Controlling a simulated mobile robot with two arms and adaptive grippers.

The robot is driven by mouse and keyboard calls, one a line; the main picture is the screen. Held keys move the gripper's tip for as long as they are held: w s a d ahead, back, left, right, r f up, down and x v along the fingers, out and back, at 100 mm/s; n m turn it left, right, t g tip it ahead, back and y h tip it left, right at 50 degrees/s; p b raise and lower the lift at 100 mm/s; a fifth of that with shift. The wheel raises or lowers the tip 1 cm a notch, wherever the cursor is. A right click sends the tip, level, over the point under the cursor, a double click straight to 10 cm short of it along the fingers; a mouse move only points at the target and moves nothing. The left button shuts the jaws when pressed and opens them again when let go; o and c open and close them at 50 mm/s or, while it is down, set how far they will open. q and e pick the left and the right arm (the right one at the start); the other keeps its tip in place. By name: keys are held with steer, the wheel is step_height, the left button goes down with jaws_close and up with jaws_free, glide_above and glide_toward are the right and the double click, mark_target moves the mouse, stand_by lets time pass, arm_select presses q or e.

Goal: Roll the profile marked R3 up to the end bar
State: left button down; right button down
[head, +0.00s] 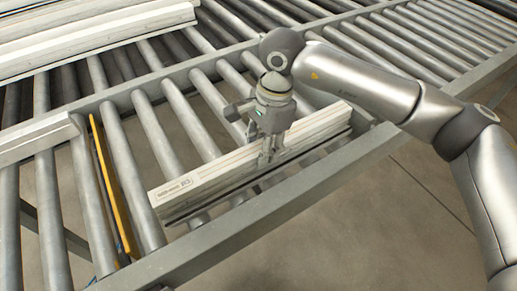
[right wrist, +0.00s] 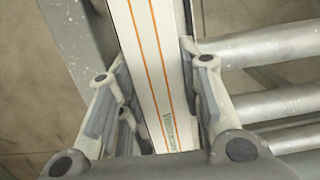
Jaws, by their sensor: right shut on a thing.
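A long white profile (head: 205,180) lies aslant across the rollers near the front rail. A small dark marking on its left end seems to read R3. My right gripper (head: 266,158) is shut on it near its middle, from above. In the right wrist view, the profile (right wrist: 150,30) runs between the two fingers, with orange lines along its face. A yellow bar (head: 108,185) lies between rollers, left of the profile and apart from it; I cannot tell whether it is the end bar. My left gripper is not in view.
Another pale profile (head: 38,138) lies at the left edge, beyond the yellow bar. A stack of white profiles (head: 90,38) lies at the back left. Grey rails (head: 265,208) border the rollers. Bare rollers (head: 158,140) lie between the held profile and the yellow bar.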

steer(key=shift+w+d+b, duration=0.5)
steer(key=shift+w+d, duration=0.2)
steer(key=shift+d, duration=0.2)
steer(key=c, duration=0.9)
jaws_free()
steer(key=shift+r, duration=0.1)
